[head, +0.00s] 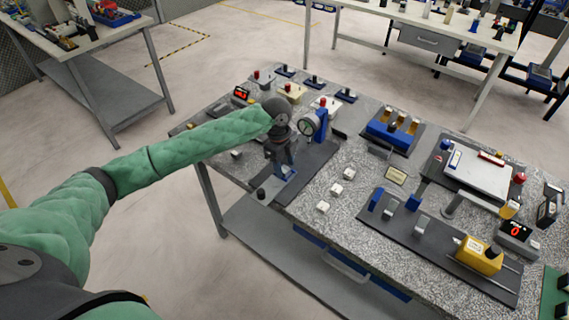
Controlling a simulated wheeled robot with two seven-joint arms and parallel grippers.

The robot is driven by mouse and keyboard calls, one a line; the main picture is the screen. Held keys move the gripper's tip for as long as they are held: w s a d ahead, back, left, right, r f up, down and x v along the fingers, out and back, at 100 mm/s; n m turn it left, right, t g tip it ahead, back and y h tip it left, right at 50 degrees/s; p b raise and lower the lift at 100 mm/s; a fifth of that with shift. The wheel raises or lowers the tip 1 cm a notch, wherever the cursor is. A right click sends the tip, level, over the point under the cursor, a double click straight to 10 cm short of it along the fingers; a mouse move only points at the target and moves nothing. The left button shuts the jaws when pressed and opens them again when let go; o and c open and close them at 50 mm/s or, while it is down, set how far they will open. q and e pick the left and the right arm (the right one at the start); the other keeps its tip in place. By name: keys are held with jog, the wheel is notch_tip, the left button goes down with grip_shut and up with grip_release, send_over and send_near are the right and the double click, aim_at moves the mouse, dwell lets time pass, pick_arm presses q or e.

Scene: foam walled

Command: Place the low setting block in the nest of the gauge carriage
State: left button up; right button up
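My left gripper (282,158) points down over the dark base plate of a dial gauge stand, in front of its round dial (308,125) and blue post (322,124). A blue part (287,173) shows at its fingertips; I cannot tell whether the fingers grip it, or whether it belongs to the carriage. A black knob (261,194) is at the plate's near end. Small pale blocks lie on the speckled bench top, including one block (349,174), another block (336,188) and a third block (323,207). I cannot tell which is the low setting block. The nest is not clearly visible. My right gripper is not in view.
Right of the pale blocks is a dark fixture plate (440,246) with upright blue and grey pieces and a yellow block (478,255). A blue holder (391,136) stands behind. Red-knobbed boxes and a red display (241,94) are at the far left.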

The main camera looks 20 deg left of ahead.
pick_arm(q)
jog(key=shift+r, duration=0.55)
notch_tip(320, 180, up, 12)
jog(key=a+b, duration=0.1)
jog(key=b, duration=0.2)
jog(key=shift+w+a, duration=0.25)
jog(key=shift+a, duration=0.1)
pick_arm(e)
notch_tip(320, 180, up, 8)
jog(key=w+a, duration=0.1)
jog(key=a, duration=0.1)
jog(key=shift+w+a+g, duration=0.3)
pick_arm(q)
jog(key=shift+f, duration=0.1)
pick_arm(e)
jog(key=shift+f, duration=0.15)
